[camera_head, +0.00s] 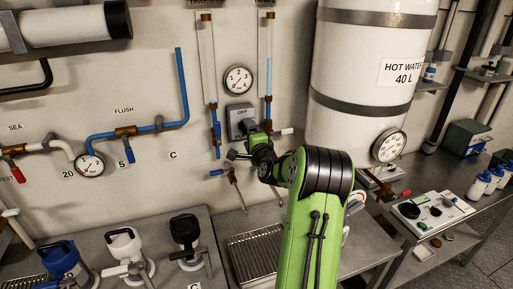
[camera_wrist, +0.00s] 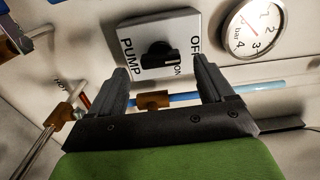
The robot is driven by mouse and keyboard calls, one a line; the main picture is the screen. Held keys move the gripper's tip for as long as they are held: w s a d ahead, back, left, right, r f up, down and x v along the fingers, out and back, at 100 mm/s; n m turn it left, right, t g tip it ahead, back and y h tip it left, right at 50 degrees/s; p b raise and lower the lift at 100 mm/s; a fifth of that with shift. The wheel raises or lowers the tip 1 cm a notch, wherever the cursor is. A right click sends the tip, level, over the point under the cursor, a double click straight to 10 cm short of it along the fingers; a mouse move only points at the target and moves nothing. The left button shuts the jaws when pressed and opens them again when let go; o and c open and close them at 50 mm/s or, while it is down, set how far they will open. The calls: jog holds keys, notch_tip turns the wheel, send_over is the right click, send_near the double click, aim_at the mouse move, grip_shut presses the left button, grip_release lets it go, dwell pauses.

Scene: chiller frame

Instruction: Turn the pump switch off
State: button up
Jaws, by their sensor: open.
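The pump switch is a grey box (camera_wrist: 180,25) on the wall with a black knob (camera_wrist: 160,57), labelled PUMP, OFF and ON in the wrist view. The knob lies lengthwise across that picture, with a white mark on its right half. I cannot tell for certain which label the mark points to. In the head view the box (camera_head: 238,113) shows OFF at its top; my gripper and arm hide its lower part. My gripper (camera_wrist: 161,66) is open, its two fingers apart to either side of the knob in the picture. I see no contact. It also shows in the head view (camera_head: 243,152).
A pressure gauge (camera_head: 238,80) is above the switch. A white hot water tank (camera_head: 345,60) stands to the right. A metal bench with a drain grate (camera_head: 255,255) is below.

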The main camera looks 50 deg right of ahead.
jog(key=b+v, duration=0.3)
jog(key=v, duration=1)
jog(key=w+a+f+n+g+y, duration=0.15)
jog(key=a+n+y, duration=0.25)
jog(key=a+n, duration=0.55)
jog(key=w+a+f+n+g+y, duration=0.15)
jog(key=a+n+y, duration=0.25)
jog(key=a, duration=1)
jog(key=s+a+n+g+y, duration=0.1)
jog(key=s+a+n+g, duration=0.3)
jog(key=s+a+n, duration=0.35)
jog(key=s+a+f+n+g, duration=0.1)
jog(key=s, duration=0.5)
jog(key=s+a+f+n+g, duration=0.1)
jog(key=s+a+g, duration=0.1)
jog(key=s, duration=0.5)
jog(key=shift+s+a+f+n, duration=0.2)
jog(key=shift+a+f+n, duration=0.05)
jog(key=shift+a+n, duration=0.05)
